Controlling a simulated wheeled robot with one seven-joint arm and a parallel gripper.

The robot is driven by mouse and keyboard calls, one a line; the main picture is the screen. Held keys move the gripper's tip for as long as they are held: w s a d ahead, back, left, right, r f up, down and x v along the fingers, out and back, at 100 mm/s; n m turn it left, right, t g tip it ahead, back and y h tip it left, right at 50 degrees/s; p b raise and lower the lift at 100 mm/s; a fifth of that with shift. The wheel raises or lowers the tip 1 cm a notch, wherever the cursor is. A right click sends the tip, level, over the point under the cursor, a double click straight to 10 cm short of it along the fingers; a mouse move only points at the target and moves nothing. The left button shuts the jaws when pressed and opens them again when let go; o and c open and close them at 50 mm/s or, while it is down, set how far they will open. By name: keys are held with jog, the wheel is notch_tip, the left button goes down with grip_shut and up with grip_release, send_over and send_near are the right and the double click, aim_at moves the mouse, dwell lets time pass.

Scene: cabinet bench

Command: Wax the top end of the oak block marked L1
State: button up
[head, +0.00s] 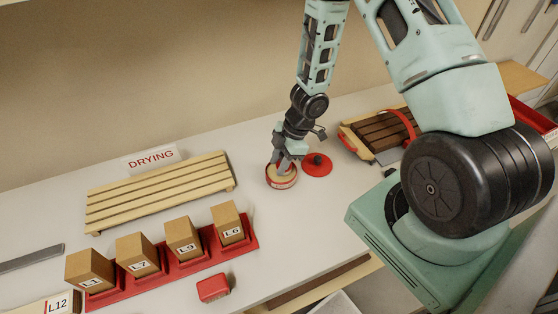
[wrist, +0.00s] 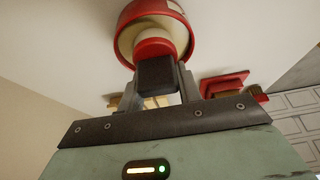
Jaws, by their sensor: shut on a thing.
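The oak block marked L1 (head: 90,268) stands upright at the left end of a red holder (head: 187,271) in the head view, its top end bare to view. My gripper (head: 283,163) is well to the right of it, down at a round red tin (head: 283,182) with pale wax inside. In the wrist view my gripper (wrist: 157,72) is shut on the dark handle (wrist: 158,76) of an applicator with a red, round head (wrist: 156,47). The head is at the mouth of the tin (wrist: 128,17); whether it touches the wax I cannot tell.
Blocks L7 (head: 137,254), L9 (head: 183,238) and L6 (head: 229,224) share the holder. A slatted rack (head: 160,192) lies behind, by a DRYING sign (head: 151,158). A red lid-like disc (head: 317,166) with a dark knob lies beside the tin. A small red object (head: 213,288) sits in front.

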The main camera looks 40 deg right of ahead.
jog(key=shift+r+p, duration=3.2)
jog(key=shift+p, duration=0.05)
jog(key=shift+f, duration=0.1)
